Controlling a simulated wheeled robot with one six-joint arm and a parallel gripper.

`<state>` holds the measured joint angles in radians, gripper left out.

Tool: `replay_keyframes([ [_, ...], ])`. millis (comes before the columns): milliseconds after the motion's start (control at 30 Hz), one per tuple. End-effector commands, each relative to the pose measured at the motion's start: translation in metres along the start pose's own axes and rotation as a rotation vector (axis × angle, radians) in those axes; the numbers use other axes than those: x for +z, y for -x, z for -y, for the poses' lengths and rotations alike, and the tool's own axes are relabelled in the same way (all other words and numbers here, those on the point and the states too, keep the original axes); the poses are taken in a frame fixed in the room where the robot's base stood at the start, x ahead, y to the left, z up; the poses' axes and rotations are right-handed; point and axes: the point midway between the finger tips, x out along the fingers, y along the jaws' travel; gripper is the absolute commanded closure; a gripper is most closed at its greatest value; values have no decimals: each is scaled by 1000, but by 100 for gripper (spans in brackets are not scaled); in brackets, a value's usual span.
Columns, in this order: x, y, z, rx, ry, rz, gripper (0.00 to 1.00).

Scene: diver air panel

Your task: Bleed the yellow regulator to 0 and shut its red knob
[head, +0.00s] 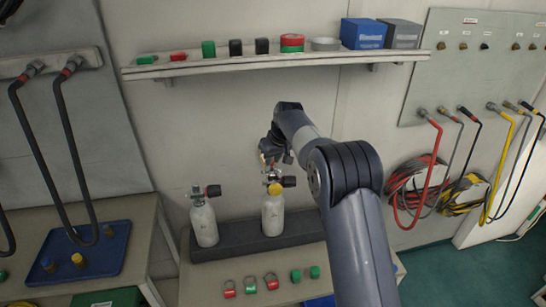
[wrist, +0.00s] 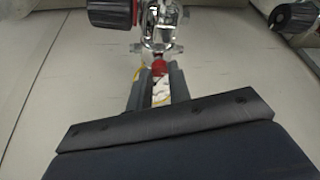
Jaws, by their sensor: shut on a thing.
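The yellow regulator (head: 275,188) sits on top of the right of two white cylinders (head: 273,217), with a black knob (head: 289,181) on its right side. My gripper (head: 268,163) is just above it, with the arm reaching in from the right. In the wrist view, my gripper's two fingers (wrist: 159,74) are shut on the small red knob (wrist: 159,67), below chromed metal fittings (wrist: 160,25). A large black knob (wrist: 110,12) shows at the top left. No gauge reading can be made out.
The left white cylinder (head: 204,222) with its own valve stands on the same dark block (head: 238,235). Red and green tags (head: 250,285) lie in front. A shelf (head: 215,67) with small items runs above. Hoses (head: 430,180) hang at right.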

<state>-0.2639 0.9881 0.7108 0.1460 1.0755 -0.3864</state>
Motion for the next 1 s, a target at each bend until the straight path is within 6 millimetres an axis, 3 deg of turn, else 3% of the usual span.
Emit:
replay_keyframes([
  [600,-3,1,-6,-194,467,-2,100],
  [1000,-3,0,-7,-256,619,-2,100],
])
